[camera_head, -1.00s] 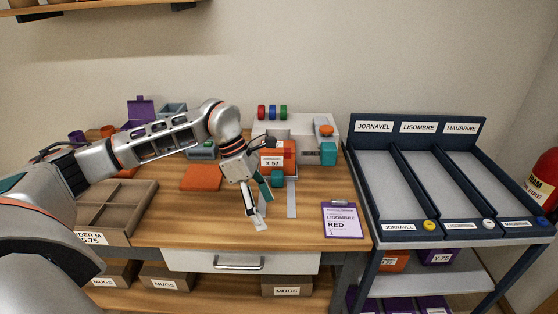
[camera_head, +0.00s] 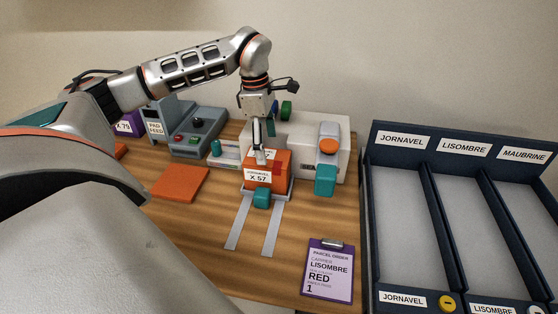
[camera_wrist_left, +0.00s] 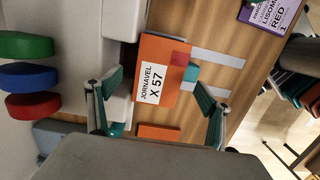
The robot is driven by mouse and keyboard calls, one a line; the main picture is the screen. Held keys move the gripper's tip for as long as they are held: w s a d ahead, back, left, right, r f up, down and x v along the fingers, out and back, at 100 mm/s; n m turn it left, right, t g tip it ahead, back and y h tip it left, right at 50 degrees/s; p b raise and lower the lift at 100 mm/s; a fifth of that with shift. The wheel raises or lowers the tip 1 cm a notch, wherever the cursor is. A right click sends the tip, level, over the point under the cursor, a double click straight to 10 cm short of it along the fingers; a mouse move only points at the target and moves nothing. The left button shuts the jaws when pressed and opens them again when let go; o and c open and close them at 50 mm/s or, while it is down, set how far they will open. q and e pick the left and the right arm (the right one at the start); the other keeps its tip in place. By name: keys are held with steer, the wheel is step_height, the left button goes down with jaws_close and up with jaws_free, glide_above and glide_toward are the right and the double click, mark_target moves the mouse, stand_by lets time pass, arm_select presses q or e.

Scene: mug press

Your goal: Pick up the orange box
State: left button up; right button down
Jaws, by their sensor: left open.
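The orange box (camera_head: 280,167) sits at the front of the white machine. It has a white label reading JORNAVEL X 57. My left gripper (camera_head: 260,154) points down at the top of the box and hides part of it. In the left wrist view the box (camera_wrist_left: 172,54) lies ahead, between the lines of the two spread fingers of my left gripper (camera_wrist_left: 158,108). The gripper is open and holds nothing. I cannot tell whether the fingertips reach beside the box. My right gripper is not in view.
The white machine (camera_head: 338,135) has a teal block (camera_head: 325,180) at its front. A teal knob (camera_head: 262,198) and two grey rails (camera_head: 239,222) lie before the box. An orange mat (camera_head: 180,184) is left, a purple order card (camera_head: 330,262) front right. A dark sorting rack (camera_head: 432,205) stands right.

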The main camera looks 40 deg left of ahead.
mark_target(268, 164)
arm_select(q)
steer(key=f, duration=0.2)
steer(key=shift+s+d+f, duration=0.1)
steer(key=shift+s+f, duration=0.1)
steer(key=shift+f, duration=0.2)
steer(key=f, duration=0.4)
steer(key=shift+w+f+b, duration=0.25)
steer(key=shift+f+b, duration=0.1)
steer(key=shift+f, duration=0.05)
steer(key=shift+c, duration=0.3)
steer(key=c, duration=1.4)
steer(key=shift+r, duration=0.1)
